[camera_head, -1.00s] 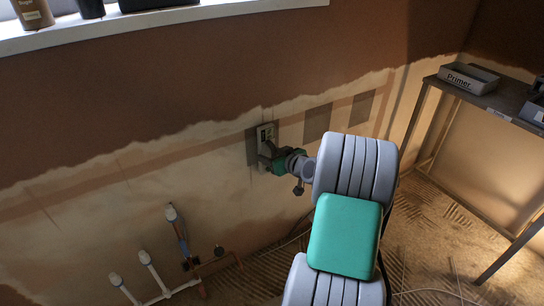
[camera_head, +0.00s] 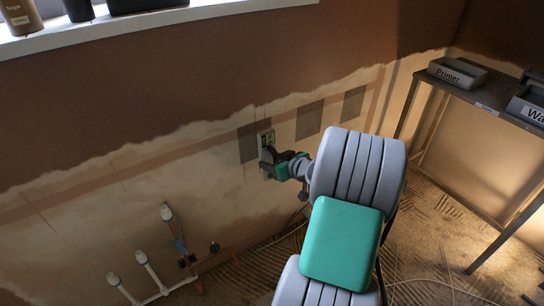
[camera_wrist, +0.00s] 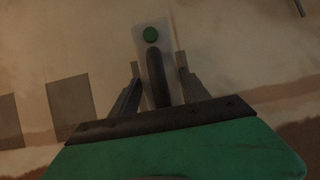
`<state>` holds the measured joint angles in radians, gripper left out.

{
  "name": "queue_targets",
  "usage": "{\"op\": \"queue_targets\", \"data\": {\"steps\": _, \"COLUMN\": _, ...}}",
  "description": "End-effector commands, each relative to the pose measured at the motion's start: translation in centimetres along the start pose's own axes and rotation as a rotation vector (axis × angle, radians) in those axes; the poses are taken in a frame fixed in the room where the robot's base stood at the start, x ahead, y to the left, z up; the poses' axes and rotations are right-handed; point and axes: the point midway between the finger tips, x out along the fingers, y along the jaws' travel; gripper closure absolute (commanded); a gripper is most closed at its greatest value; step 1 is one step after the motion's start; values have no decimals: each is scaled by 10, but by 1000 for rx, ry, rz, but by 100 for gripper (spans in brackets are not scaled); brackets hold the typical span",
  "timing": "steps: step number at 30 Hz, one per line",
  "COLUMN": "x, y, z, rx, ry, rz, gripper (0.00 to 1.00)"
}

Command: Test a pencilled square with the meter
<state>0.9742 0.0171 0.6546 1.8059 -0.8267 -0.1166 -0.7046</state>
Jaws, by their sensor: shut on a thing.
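My gripper (camera_head: 268,157) is shut on the meter (camera_head: 265,138), a pale upright slab with dark marks on its face. In the wrist view the meter (camera_wrist: 151,38) stands between the two fingers, with a green round spot and a dark bar. Three grey squares show on the plaster wall: a left one (camera_head: 246,146), a middle one (camera_head: 309,120) and a right one (camera_head: 353,104). The meter overlaps the right part of the left square in the head view. I cannot tell whether it touches the wall.
Capped pipes (camera_head: 150,268) rise at the wall's foot, lower left. A windowsill (camera_head: 130,30) with bottles is at upper left. A metal table (camera_head: 490,98) at right bears a grey Primer tray (camera_head: 457,74) and another labelled tray (camera_head: 530,105). A cable crosses the floor.

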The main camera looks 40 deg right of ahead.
Motion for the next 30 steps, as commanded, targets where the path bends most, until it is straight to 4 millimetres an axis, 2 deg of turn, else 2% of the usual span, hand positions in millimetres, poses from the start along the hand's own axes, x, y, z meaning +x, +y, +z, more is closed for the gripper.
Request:
{"op": "queue_targets", "data": {"steps": 1, "x": -11, "y": 0, "z": -17, "rx": -1, "ry": -26, "rz": 0, "gripper": 97}}
{"op": "queue_targets", "data": {"steps": 16, "x": -56, "y": -2, "z": -29, "rx": 14, "ry": -375, "rz": -7, "gripper": 97}}
{"op": "queue_targets", "data": {"steps": 22, "x": -59, "y": -2, "z": -21, "rx": 19, "ry": -428, "rz": -6, "gripper": 97}}
{"op": "queue_targets", "data": {"steps": 30, "x": -58, "y": -2, "z": -21, "rx": 18, "ry": -425, "rz": -6, "gripper": 97}}
